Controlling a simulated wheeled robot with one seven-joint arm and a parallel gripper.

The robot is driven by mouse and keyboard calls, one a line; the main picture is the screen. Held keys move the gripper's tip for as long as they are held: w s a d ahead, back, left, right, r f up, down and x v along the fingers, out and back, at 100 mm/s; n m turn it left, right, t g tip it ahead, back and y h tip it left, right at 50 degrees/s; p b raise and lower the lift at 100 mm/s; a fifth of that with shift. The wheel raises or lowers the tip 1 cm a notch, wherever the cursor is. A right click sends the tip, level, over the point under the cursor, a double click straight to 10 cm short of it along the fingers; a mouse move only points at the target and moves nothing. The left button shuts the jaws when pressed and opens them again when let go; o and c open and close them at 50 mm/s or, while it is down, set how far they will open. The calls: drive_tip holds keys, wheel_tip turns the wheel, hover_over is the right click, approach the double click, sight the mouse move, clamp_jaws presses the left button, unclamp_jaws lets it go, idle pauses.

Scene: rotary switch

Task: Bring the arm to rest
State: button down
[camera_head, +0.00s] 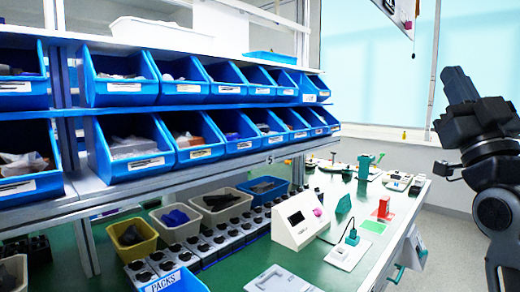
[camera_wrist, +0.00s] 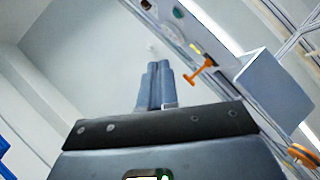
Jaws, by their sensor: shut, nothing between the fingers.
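My gripper (camera_wrist: 156,68) shows in the wrist view with its two fingers together, shut and empty. In the head view my gripper (camera_head: 459,84) is raised at the right, above and to the right of the workbench, apart from everything on it. A white sloped box with a dark display and a pink knob, which looks like the rotary switch (camera_head: 299,219), stands on the green bench top (camera_head: 262,262) in the head view. My gripper is well clear of it.
Blue bins (camera_head: 120,85) fill the shelves at the left. A row of grey sockets and small bins lies below them. A red block (camera_head: 383,208) and a white plate with a green plug (camera_head: 348,251) are near the bench's right edge. Open floor lies right of the bench.

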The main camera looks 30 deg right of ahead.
drive_tip(key=s+a+f+m+g+y, duration=0.15)
drive_tip(key=a+f, duration=0.35)
drive_tip(key=f, duration=0.5)
drive_tip(key=s+a+f+g+y, duration=0.1)
drive_tip(key=a+f+g, duration=0.1)
drive_tip(key=a+f, duration=0.6)
drive_tip(key=s+a+f+m+g+y, duration=0.1)
drive_tip(key=a+f+g, duration=0.15)
drive_tip(key=f, duration=0.95)
drive_tip(key=s+a+f+n+g+y, duration=0.2)
drive_tip(key=s+a+f+y, duration=0.2)
drive_tip(key=s, duration=0.8)
drive_tip(key=s+a+f+n+g+y, duration=0.3)
drive_tip(key=s+a+f+y, duration=0.1)
drive_tip(key=s+a+f, duration=0.3)
drive_tip(key=s+f, duration=0.2)
drive_tip(key=s, duration=0.2)
drive_tip(key=shift+s, duration=0.4)
drive_tip(key=c, duration=1.8)
unclamp_jaws()
drive_tip(key=shift+a+f, duration=0.1)
